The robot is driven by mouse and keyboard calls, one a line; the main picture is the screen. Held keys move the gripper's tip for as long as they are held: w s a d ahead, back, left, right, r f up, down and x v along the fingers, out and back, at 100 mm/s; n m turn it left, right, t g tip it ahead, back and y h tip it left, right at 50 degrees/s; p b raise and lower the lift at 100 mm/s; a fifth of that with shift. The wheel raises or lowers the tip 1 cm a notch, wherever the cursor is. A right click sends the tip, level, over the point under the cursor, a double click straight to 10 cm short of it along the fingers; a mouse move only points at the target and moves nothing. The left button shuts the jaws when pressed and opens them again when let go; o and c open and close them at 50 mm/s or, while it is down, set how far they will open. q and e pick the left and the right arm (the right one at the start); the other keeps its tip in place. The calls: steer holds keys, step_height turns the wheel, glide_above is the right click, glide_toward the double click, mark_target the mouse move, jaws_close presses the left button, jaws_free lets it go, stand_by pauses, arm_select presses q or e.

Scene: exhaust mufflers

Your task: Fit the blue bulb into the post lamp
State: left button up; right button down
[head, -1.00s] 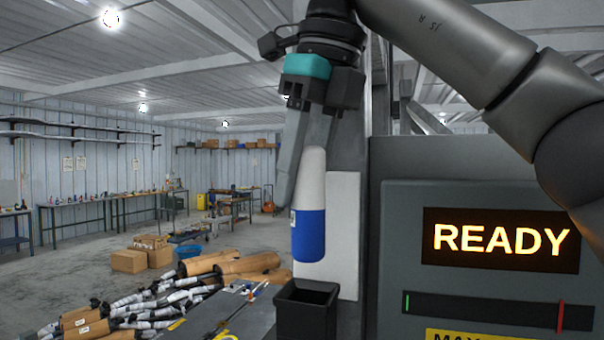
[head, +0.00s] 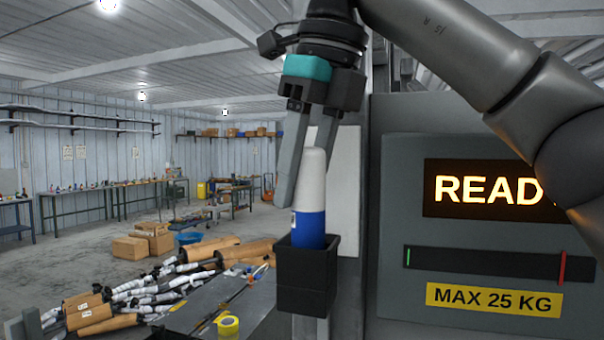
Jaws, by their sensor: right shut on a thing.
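No post lamp or blue bulb shows as such. A bottle-shaped thing (head: 309,190), white above and blue below, stands upright with its lower end inside a black square open-topped holder (head: 305,281). The holder's front wall hides its bottom, so I cannot tell whether it rests on the floor of the holder. My right gripper (head: 303,172) reaches down from above with its fingers at the white upper part and is shut on it. The near finger covers part of its left side. My left gripper is not in view.
A grey machine panel with a lit sign (head: 486,190) and a yellow weight label (head: 494,299) stands close at right. A yellow tape roll (head: 228,325) lies on the grey bench left of the holder. Mufflers (head: 92,309) are piled beyond, with cardboard boxes (head: 130,247) on the floor.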

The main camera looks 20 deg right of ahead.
steer(key=shift+f, duration=0.1)
steer(key=shift+c, duration=1.7)
jaws_free()
steer(key=p+v, duration=0.5)
steer(key=v, duration=1)
